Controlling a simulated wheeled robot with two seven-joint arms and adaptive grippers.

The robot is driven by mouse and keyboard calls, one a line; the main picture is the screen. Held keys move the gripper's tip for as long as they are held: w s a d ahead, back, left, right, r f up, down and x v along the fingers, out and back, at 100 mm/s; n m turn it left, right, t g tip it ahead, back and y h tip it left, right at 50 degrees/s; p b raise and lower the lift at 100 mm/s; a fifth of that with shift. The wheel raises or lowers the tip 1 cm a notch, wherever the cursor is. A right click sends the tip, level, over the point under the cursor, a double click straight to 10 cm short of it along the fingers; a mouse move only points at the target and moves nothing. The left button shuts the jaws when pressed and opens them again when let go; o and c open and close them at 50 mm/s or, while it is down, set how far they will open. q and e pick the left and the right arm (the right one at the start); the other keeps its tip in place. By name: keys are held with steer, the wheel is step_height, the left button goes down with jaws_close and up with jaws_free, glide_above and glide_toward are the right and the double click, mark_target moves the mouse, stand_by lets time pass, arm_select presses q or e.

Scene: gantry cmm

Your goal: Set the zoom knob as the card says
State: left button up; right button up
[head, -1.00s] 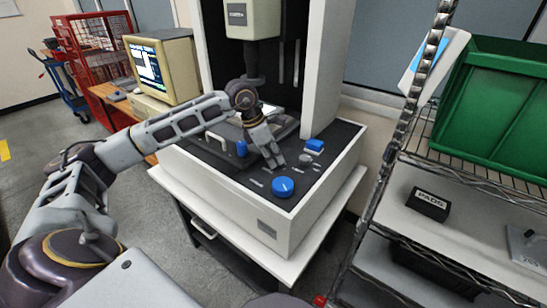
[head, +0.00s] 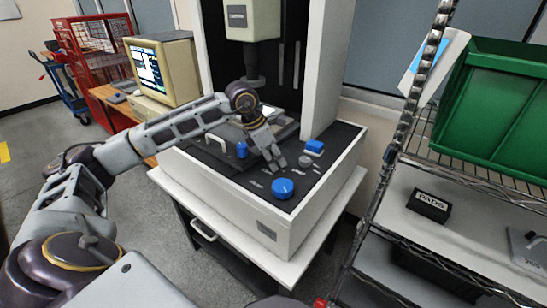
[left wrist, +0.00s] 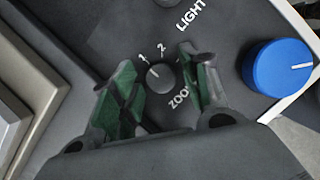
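The zoom knob (left wrist: 161,78) is a small dark round knob on the machine's black panel, between the numbers 1 and 2 and the partly covered word ZOOM. A short white mark on it points roughly toward the 1. My left gripper (left wrist: 158,62) is open, one finger on each side of the knob, with gaps visible. Any further numbers are hidden by the right-hand finger. In the head view my left gripper (head: 274,165) reaches down to the panel and hides this knob. I cannot make out a readable card. My right gripper is out of view.
A large blue knob (head: 283,188) sits close in front of the gripper, and also shows in the wrist view (left wrist: 278,67). A wire shelf (head: 390,190) stands right.

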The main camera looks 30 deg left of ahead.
arm_select(q)
steer(key=shift+s+a+r, duration=0.15)
steer(key=shift+s+r, duration=0.05)
steer(key=shift+r, duration=0.4)
steer(key=v, duration=1)
steer(key=shift+r, duration=0.35)
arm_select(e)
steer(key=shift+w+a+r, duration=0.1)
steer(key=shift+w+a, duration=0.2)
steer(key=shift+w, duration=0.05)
arm_select(q)
steer(key=shift+r, duration=0.1)
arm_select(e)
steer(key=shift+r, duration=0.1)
arm_select(q)
step_height(320, 180, up, 22)
steer(key=p, duration=2.2)
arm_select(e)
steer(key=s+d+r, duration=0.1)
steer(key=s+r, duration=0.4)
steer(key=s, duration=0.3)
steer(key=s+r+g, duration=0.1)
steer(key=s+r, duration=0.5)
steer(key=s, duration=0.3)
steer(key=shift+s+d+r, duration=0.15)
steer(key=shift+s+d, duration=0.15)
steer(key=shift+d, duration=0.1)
